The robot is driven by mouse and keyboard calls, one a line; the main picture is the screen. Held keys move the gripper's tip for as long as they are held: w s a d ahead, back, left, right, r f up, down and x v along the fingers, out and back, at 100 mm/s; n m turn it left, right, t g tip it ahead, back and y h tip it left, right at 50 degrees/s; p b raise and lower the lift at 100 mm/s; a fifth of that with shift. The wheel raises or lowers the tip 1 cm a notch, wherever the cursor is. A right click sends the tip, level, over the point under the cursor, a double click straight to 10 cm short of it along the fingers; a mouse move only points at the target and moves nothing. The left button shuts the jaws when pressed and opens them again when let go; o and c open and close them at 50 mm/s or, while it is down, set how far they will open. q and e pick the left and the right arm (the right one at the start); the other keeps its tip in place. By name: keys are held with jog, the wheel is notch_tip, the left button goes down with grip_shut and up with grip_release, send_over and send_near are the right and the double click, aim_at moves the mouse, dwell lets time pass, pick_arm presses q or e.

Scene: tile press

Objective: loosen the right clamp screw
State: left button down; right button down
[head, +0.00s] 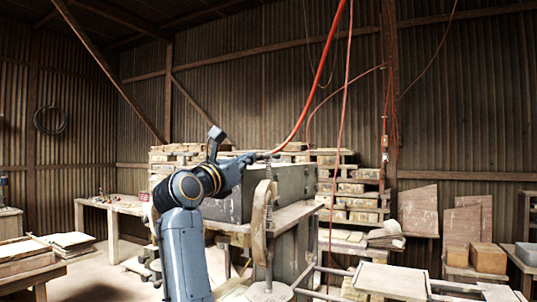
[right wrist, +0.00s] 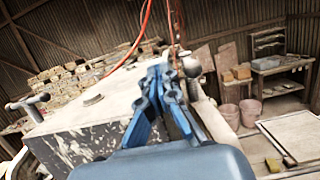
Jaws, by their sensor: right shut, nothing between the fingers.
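A grey box-shaped press (head: 295,185) stands in the middle of the head view; its flat top (right wrist: 85,118) fills the left of the right wrist view. A dark screw handle with a rounded end (right wrist: 192,68), which looks like the right clamp screw, stands at the press's right edge. My right gripper (right wrist: 168,76) is shut and empty, its fingertips close to the left of that handle; I cannot tell whether they touch. In the head view my right gripper (head: 255,157) is small beside the press top. A second T-shaped clamp handle (right wrist: 26,104) stands at the left edge. My left gripper is not in view.
Red hoses (head: 333,60) hang above the press. Stacked tiles on pallets (head: 355,190) stand behind it. A low table (head: 392,281) is at the front right, a workbench (head: 120,205) at the left. Two buckets (right wrist: 240,112) stand on the floor right of the press.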

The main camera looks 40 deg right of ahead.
aim_at(257, 157)
dwell(0.4)
jog(key=s+b, duration=0.1)
jog(key=s+d, duration=0.1)
jog(key=s, duration=0.1)
jog(key=s+b, duration=0.1)
jog(key=shift+s+d+r+b, duration=0.1)
jog(key=shift+s+d+b, duration=0.05)
jog(key=shift+d+b, duration=0.2)
dwell(0.6)
jog(key=shift+w+a+p, duration=0.1)
jog(key=shift+w+p, duration=0.3)
jog(key=shift+w, duration=0.05)
jog(key=a, duration=0.2)
jog(key=s+a+b, duration=0.1)
jog(key=a, duration=0.1)
jog(key=shift+s, duration=0.15)
jog(key=s+a+b, duration=0.1)
jog(key=s+a, duration=0.1)
jog(key=a, duration=0.3)
jog(key=shift+s+a, duration=0.2)
jog(key=shift+a, duration=0.05)
